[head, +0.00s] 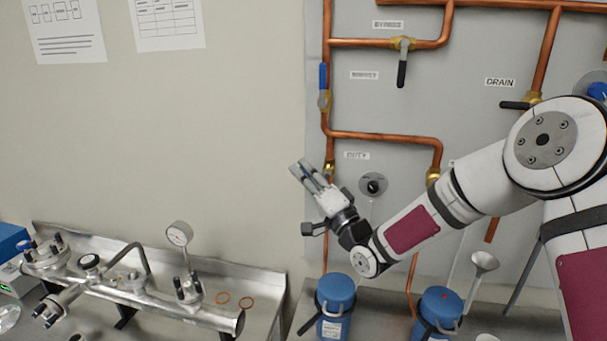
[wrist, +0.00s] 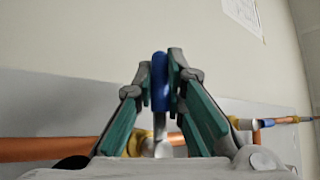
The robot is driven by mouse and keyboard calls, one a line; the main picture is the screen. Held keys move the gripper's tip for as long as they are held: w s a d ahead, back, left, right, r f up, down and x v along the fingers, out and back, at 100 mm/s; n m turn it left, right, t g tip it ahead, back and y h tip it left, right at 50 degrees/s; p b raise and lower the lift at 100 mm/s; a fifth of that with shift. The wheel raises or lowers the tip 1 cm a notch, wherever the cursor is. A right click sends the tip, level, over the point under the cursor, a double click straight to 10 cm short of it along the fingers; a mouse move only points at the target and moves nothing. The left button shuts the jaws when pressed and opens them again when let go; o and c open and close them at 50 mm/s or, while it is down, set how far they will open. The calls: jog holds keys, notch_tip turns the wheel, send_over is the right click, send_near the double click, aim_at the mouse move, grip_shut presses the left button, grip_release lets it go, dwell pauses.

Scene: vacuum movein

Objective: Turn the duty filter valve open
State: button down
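The duty filter valve (head: 329,169) has a brass body on the left vertical copper pipe, beside the DUTY label (head: 356,155). Its blue lever handle (wrist: 160,80) sticks out across the pipe, to the left in the head view. My gripper (head: 303,170) reaches it from the lower right and covers much of it there. In the wrist view my gripper (wrist: 160,65) has one fingertip on each side of the blue handle, and the handle fills the gap between them. The brass valve body (wrist: 140,143) shows behind the handle, partly hidden by the fingers.
A valve with a blue handle (head: 323,77) lying along the pipe is above. The bypass valve (head: 402,60) and drain valve (head: 525,103) have black levers. A dark round knob (head: 373,185) is right of my gripper. Blue canisters (head: 335,300) stand below.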

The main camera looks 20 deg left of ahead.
jog(key=shift+g, duration=0.3)
jog(key=d+f+n+g+h+p, duration=0.2)
jog(key=d+f+n+g+h, duration=0.3)
jog(key=n+h, duration=0.4)
jog(key=shift+w+d+n+g+h, duration=0.2)
jog(key=shift+n+g+h, duration=0.15)
jog(key=shift+h, duration=1.45)
jog(key=shift+f, duration=0.1)
jog(key=c, duration=1.6)
grip_release()
jog(key=shift+c, duration=0.2)
